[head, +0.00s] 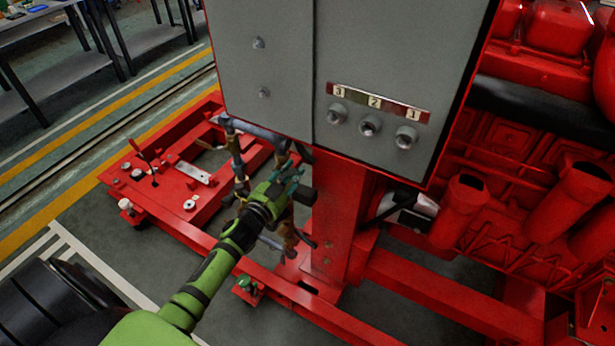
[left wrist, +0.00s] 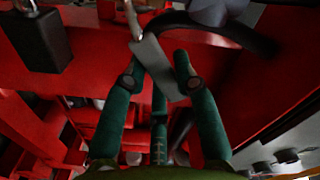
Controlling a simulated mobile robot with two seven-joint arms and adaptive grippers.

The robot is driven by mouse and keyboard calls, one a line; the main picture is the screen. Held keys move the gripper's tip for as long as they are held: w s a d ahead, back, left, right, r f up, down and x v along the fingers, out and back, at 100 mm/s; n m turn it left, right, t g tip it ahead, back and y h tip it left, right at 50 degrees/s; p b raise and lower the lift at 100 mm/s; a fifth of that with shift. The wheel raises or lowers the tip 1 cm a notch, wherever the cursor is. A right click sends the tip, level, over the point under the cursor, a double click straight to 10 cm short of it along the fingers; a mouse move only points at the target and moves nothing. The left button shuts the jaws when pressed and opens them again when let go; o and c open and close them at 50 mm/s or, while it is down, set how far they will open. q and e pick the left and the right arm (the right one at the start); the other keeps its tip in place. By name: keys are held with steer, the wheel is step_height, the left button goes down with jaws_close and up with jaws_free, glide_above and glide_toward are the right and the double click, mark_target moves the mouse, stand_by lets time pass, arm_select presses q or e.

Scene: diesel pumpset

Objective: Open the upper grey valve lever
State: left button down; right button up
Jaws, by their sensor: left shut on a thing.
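My left gripper (head: 290,185) is at the pipework under the grey cabinet, beside the red post. In the left wrist view, its green fingers (left wrist: 160,72) are shut on a flat grey lever (left wrist: 158,62), which lies slantwise between the fingertips. The lever's upper end reaches a metal part at the top of that view. In the head view the gripper hides most of the lever. Grey-brown pipes (head: 237,158) stand just left of the gripper. My right gripper is in neither view.
The grey cabinet (head: 270,75) hangs close above the gripper. A red post (head: 338,225) stands right of it, and a red base frame (head: 330,318) runs below. A dark block (left wrist: 40,38) and a black curved part (left wrist: 215,28) are near the fingers. Red engine parts (head: 520,150) fill the right.

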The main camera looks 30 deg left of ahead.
arm_select(q)
steer(key=r+n+p, duration=0.1)
steer(key=a+r+n+p, duration=0.1)
steer(key=n, duration=0.1)
steer(key=shift+w+a+r, duration=0.1)
steer(key=shift+r, duration=0.05)
steer(key=shift+a+r+n, duration=0.15)
steer(key=shift+a+n, duration=0.1)
steer(key=shift+n, duration=0.15)
steer(key=shift+a+r+n+p, duration=0.3)
steer(key=shift+a+n+p, duration=0.2)
steer(key=shift+n+p, duration=0.3)
steer(key=shift+a+r+n, duration=0.15)
steer(key=shift+a+n, duration=0.35)
steer(key=shift+n, duration=0.4)
steer(key=shift+w+a+r+n+p, duration=0.1)
steer(key=shift+a+n+p, duration=0.1)
steer(key=shift+a+n, duration=0.55)
steer(key=shift+a+r+n+p, duration=0.1)
steer(key=shift+a+n+p, duration=0.15)
steer(key=shift+n, duration=0.8)
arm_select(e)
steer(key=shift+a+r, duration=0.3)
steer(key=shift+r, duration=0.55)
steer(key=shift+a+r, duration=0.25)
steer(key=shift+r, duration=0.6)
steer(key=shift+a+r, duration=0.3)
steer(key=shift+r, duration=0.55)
arm_select(q)
steer(key=shift+a, duration=0.1)
